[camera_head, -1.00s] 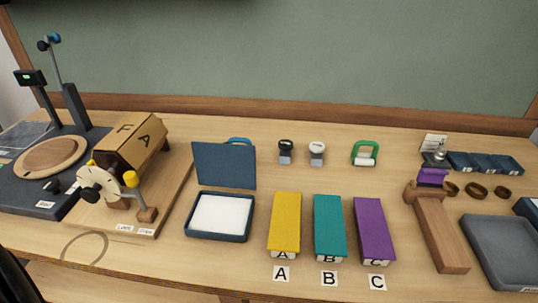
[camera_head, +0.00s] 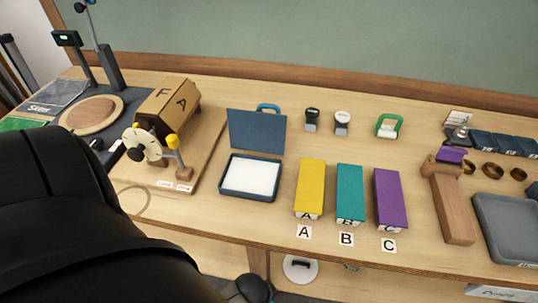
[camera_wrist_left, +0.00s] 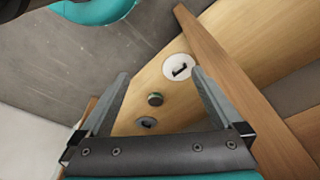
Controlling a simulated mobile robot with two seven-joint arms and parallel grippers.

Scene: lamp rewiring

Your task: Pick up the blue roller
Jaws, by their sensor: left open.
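The blue roller (camera_head: 268,107) stands at the back of the table. Only its blue handle shows in the head view, above the raised dark blue lid (camera_head: 256,132) of a pad box; its lower part is hidden behind that lid. My left gripper (camera_wrist_left: 161,76) is open and empty in the left wrist view, well away from the roller, which that view does not show. In the head view my black left arm fills the lower left and its fingers are not visible. My right gripper is in neither view.
A green roller (camera_head: 388,126) and two stamps (camera_head: 312,121) stand to the right of the lid. Yellow (camera_head: 310,186), teal (camera_head: 350,190) and purple (camera_head: 390,197) blocks lie in front. A wooden box on a crank stand (camera_head: 167,106) is at the left.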

